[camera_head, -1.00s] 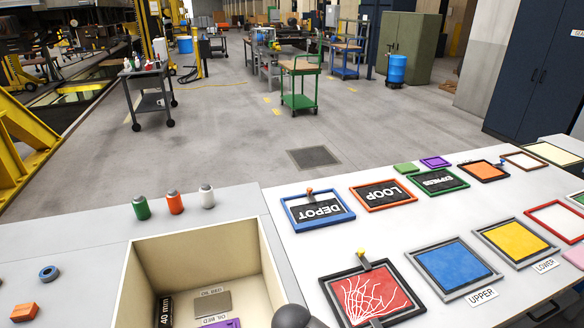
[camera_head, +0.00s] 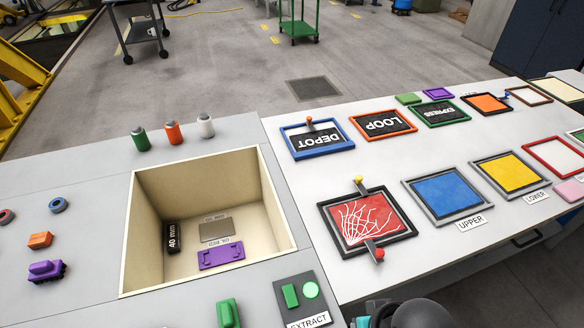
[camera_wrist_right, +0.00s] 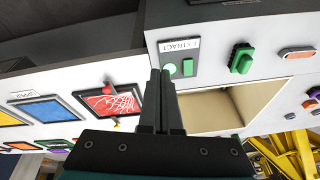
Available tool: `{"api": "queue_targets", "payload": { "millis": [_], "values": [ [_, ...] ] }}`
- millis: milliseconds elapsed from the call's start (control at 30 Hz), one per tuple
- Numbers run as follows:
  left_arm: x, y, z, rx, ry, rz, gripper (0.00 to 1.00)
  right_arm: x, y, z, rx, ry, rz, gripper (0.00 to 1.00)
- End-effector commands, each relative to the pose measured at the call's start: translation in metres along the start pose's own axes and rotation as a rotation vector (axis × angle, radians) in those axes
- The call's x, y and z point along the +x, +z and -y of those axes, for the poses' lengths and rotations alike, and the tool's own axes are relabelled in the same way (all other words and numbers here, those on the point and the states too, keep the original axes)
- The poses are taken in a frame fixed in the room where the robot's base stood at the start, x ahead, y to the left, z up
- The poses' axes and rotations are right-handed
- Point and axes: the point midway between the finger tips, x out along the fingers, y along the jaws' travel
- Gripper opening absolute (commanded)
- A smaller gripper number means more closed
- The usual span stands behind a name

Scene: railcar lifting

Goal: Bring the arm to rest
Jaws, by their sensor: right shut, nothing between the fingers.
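My right gripper (camera_wrist_right: 160,72) shows in the right wrist view, its two dark fingers closed together with nothing between them. The fingertips appear in front of the bench, near the EXTRACT panel (camera_wrist_right: 178,60), but the gap to it is hard to judge. In the head view only a dark rounded part of my arm shows at the bottom edge, right of the EXTRACT panel (camera_head: 306,303); the fingers are hidden there. My left gripper is in neither view.
An open cream bin (camera_head: 128,240) is sunk in the bench left of the framed red panel (camera_head: 358,222), which has red and yellow knobs. Blue and yellow framed panels lie to its right. Green, orange and white cylinders stand behind the bin. Open floor lies beyond.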

Motion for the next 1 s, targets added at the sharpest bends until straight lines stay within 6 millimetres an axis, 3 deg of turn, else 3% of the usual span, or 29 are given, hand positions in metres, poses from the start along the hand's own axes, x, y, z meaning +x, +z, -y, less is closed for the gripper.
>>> {"api": "queue_targets", "payload": {
  "millis": [233, 667, 767, 1000],
  "values": [
    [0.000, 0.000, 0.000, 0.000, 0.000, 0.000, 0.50, -0.033, 0.018, -0.038, -0.107, 0.099, -0.016, 0.00],
    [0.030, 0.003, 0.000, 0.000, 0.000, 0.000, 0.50, 0.074, 0.036, -0.042, -0.104, 0.086, 0.022, 0.00],
    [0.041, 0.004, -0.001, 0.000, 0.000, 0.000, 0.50, 0.108, 0.047, -0.044, -0.105, 0.084, 0.034, 0.00],
    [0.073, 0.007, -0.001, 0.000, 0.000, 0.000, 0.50, 0.213, 0.093, -0.053, -0.110, 0.080, 0.075, 0.00]
  ]
}}
